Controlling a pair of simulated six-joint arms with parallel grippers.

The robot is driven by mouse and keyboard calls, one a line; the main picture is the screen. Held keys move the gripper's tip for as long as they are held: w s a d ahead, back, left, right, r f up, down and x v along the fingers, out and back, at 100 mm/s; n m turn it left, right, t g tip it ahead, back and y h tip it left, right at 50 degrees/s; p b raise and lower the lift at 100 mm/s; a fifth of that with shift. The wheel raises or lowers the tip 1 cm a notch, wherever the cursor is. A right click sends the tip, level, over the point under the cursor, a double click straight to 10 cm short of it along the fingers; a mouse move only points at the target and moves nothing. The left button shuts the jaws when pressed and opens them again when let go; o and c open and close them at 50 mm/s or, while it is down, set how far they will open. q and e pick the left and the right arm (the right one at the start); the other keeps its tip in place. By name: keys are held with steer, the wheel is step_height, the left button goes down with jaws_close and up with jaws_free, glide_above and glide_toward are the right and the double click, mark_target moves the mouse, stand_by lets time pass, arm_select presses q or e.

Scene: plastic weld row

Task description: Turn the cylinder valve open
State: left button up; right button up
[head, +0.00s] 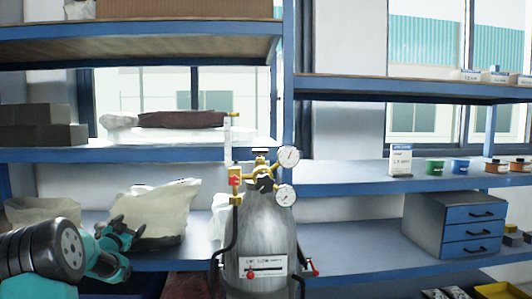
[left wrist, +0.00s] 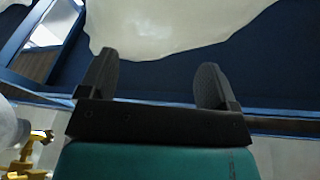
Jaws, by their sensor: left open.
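A grey gas cylinder (head: 258,245) stands upright in the middle of the head view, in front of the blue shelving. The cylinder valve (head: 264,180) is on its top, with brass fittings and two round gauges beside it. Part of the brass fittings (left wrist: 28,150) shows at the lower left of the left wrist view. My left gripper (head: 122,244) is to the left of the cylinder and apart from it. In the left wrist view the left gripper (left wrist: 158,88) has its two fingers wide apart with nothing between them. My right gripper is not in view.
A pale sack (head: 155,215) lies on the shelf just behind my left gripper. Dark hoses hang at the cylinder's sides. A blue drawer unit (head: 455,226) stands at the right. The shelf (head: 350,245) between cylinder and drawers is clear.

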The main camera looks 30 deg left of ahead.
mark_target(260, 150)
arm_select(q)
steer(key=w+d+r+m+t+h, duration=0.1)
steer(key=w+d+r+m+h, duration=0.2)
steer(key=d+r+m+h, duration=0.55)
steer(key=w+d+r+m+t+h, duration=0.1)
steer(key=w+d+r+m+h, duration=0.25)
steer(key=d+r+m, duration=0.75)
steer(key=s+d+r+m+g+h, duration=0.1)
steer(key=d+r+m+g+h, duration=0.2)
steer(key=m, duration=0.9)
steer(key=s+d+r+m+g+h, duration=0.1)
steer(key=d+r+m+g+h, duration=0.3)
steer(key=d+m, duration=0.6)
steer(key=r+m+h, duration=0.1)
steer(key=m, duration=0.2)
steer(key=x, duration=1.7)
steer(key=shift+d+f, duration=0.2)
steer(key=shift+d, duration=0.05)
steer(key=shift+c, duration=0.5)
